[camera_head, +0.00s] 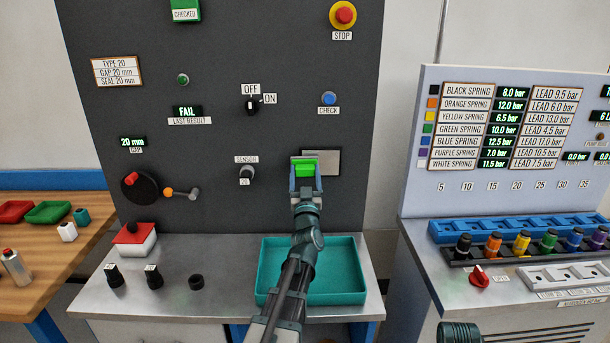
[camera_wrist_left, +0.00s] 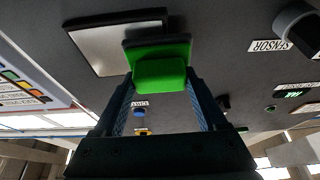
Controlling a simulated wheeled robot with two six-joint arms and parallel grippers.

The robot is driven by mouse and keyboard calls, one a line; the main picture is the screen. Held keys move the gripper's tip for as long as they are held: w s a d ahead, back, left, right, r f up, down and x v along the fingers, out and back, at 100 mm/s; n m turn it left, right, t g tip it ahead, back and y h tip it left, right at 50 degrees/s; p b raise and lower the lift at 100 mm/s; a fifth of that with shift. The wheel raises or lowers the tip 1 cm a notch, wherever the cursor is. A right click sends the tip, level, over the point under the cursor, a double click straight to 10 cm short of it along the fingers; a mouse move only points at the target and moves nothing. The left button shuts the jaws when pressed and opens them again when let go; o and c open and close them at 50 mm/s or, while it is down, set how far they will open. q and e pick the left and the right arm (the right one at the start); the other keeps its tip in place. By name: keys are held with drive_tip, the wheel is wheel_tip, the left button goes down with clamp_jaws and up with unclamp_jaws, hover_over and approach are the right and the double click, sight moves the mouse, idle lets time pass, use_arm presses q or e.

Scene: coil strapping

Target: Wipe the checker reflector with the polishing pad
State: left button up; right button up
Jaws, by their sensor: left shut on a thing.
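The checker reflector (camera_head: 329,160) is a pale grey square plate in a dark frame on the dark upright panel. It also shows in the left wrist view (camera_wrist_left: 112,44). My left gripper (camera_head: 305,184) is shut on the green polishing pad (camera_head: 304,169), which has a darker backing. The pad is in front of the left part of the reflector in the head view and hides some of it. In the left wrist view the pad (camera_wrist_left: 160,74) overlaps one edge of the plate. I cannot tell whether they touch. My right gripper is out of view.
A teal tray (camera_head: 345,270) lies on the bench below the reflector. A red-topped block (camera_head: 135,240) and black cylinders stand on the bench. A spring rack (camera_head: 520,240) is right.

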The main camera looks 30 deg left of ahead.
use_arm(q)
drive_tip(key=shift+w+a, duration=0.25)
drive_tip(key=shift+w, duration=0.2)
drive_tip(key=shift+w+d, duration=0.3)
drive_tip(key=shift+d, duration=0.3)
drive_tip(key=shift+w+d, duration=0.3)
drive_tip(key=shift+d, duration=0.3)
drive_tip(key=shift+w+d, duration=0.3)
drive_tip(key=shift+d, duration=0.3)
drive_tip(key=shift+s+a, duration=0.5)
drive_tip(key=shift+a, duration=0.4)
drive_tip(key=shift+s+a, duration=0.5)
drive_tip(key=shift+a, duration=0.4)
drive_tip(key=shift+s+d, duration=0.1)
drive_tip(key=shift+s+d, duration=0.5)
drive_tip(key=shift+s, duration=0.35)
drive_tip(key=shift+s+d, duration=0.55)
drive_tip(key=shift+s, duration=0.25)
drive_tip(key=shift+s+d, duration=0.5)
drive_tip(key=shift+s, duration=0.35)
